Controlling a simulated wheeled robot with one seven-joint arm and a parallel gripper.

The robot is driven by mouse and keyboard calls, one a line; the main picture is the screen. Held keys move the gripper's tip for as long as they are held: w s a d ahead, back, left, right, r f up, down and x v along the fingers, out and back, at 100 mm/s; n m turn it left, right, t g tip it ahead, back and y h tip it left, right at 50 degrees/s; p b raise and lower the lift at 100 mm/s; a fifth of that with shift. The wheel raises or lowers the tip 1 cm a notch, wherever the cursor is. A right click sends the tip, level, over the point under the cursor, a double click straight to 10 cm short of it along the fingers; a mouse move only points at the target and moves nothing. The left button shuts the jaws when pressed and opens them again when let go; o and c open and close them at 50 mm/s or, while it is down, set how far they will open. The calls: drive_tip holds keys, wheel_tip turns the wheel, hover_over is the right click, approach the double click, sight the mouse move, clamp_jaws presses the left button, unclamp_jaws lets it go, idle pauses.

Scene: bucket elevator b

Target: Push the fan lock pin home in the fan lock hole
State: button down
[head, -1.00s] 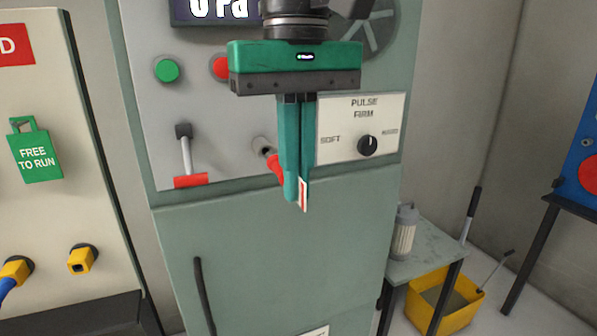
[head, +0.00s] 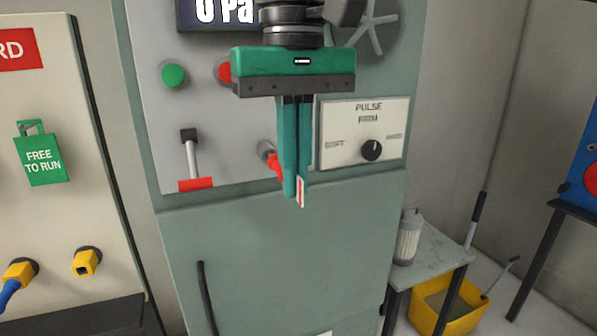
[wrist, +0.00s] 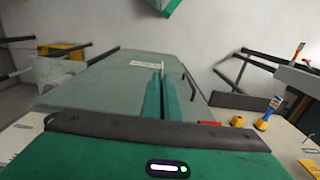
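The fan lock pin appears to be the red piece (head: 274,164) in the head view, angled down and right from a grey-rimmed hole (head: 265,148) on the cabinet front. How deep it sits cannot be told. My gripper (head: 296,196) hangs in front of the cabinet, its teal fingers pointing down and nearly together, just right of the red piece and partly covering it. Whether they touch is unclear. A small red-and-white strip (head: 301,191) shows at the fingertips; what it belongs to is unclear. The wrist view shows the fingers (wrist: 163,80) close together, but not the pin.
The cabinet front carries a lever (head: 191,155), a green button (head: 174,75) and a pulse knob (head: 372,150). A panel with a green tag (head: 40,158) stands left. A small table (head: 438,252) and yellow bucket (head: 462,318) stand right.

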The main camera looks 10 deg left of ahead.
drive_tip(key=shift+w+a, duration=0.3)
drive_tip(key=shift+w, duration=0.25)
drive_tip(key=shift+w+a, duration=0.3)
drive_tip(key=shift+w, duration=0.2)
drive_tip(key=c, duration=2)
unclamp_jaws()
drive_tip(key=shift+w+r, duration=0.1)
drive_tip(key=shift+r, duration=3.65)
